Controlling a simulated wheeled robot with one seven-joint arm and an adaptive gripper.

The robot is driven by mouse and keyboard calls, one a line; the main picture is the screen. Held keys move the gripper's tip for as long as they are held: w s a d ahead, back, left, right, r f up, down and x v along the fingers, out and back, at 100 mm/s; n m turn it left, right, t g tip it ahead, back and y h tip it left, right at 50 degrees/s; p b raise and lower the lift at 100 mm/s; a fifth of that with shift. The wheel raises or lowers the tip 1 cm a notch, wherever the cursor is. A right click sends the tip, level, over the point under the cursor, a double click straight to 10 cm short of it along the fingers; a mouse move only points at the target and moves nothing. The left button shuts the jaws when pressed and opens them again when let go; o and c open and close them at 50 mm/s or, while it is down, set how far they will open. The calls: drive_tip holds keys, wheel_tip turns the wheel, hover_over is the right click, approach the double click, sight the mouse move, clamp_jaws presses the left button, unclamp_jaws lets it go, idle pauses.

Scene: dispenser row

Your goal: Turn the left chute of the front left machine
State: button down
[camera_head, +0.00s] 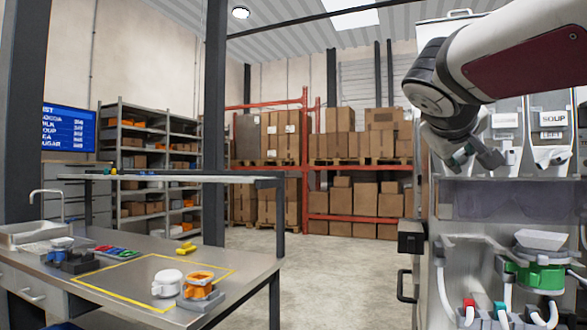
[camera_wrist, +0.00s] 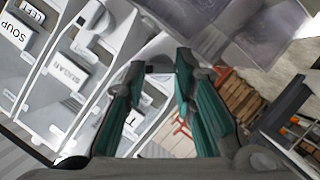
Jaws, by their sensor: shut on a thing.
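The white dispenser machines stand in a row at the right of the head view. The leftmost one that shows is mostly behind my arm; one beside it carries a SOUP label (camera_head: 553,118). My gripper (camera_head: 472,160) is at the left end of this row, pointing down. In the wrist view its two teal fingers (camera_wrist: 161,66) are closed around a small dark part between their tips, which I take to be the chute's handle. A pale chute surface (camera_wrist: 154,48) shows just past the tips. The handle is largely hidden by the fingers, and its turn angle cannot be told.
Below the machines, a shelf holds a green-and-white device (camera_head: 540,275) and white hoses with red and green ends. The floor between is clear.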

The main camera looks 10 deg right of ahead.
drive_tip(key=n+h+b, duration=0.1)
drive_tip(key=n+b, duration=0.1)
drive_tip(key=n+h+b, duration=0.1)
drive_tip(key=n+b, duration=0.1)
drive_tip(key=shift+w+a+f+b, duration=0.2)
drive_tip(key=shift+f+b, duration=0.1)
drive_tip(key=shift+f, duration=0.1)
drive_tip(key=shift+f+n+h+b, duration=0.1)
drive_tip(key=shift+n+h+b, duration=1)
drive_tip(key=shift+n+b, duration=0.8)
drive_tip(key=shift+n, duration=0.3)
drive_tip(key=c, duration=1.3)
unclamp_jaws()
